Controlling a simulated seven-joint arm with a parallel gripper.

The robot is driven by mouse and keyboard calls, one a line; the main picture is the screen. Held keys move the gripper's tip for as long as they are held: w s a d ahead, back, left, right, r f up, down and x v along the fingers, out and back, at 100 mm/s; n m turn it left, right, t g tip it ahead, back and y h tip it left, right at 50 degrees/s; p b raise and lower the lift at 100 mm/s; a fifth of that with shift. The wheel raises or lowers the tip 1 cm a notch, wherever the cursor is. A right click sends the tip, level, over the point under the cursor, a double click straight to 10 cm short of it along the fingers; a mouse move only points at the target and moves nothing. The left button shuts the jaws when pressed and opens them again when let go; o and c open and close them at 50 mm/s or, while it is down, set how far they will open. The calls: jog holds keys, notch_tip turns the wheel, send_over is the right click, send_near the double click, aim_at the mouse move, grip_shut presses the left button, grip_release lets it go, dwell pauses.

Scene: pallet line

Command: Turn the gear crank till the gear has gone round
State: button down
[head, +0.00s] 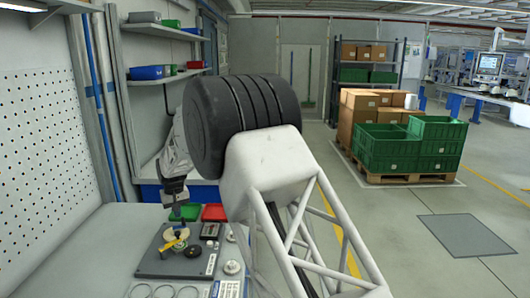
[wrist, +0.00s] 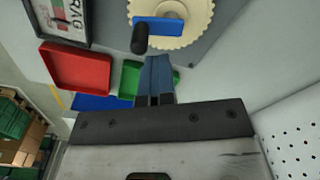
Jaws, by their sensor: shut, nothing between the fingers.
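The cream toothed gear (wrist: 196,30) shows at the top of the wrist view, partly cut off. A blue crank arm (wrist: 165,26) lies across it, with a black upright handle (wrist: 140,38) at its left end. My gripper (wrist: 157,62) is shut and empty; its blue fingers point at the gear, with their tips close to the handle. I cannot tell whether they touch it. In the head view the gear (head: 170,233) sits on a dark board (head: 155,264), and my gripper (head: 176,213) points down just above and behind it.
A red tray (wrist: 78,67), a green tray (wrist: 130,75) and a blue tray (wrist: 97,103) lie beside the board. A yellow bar (head: 174,244) and several round parts share the bench. The perforated panel (head: 45,150) stands at the left.

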notch_tip(320, 180, up, 7)
jog(key=d, duration=0.1)
jog(key=shift+w+d+f, duration=0.2)
jog(key=shift+w, duration=0.25)
dwell(0.4)
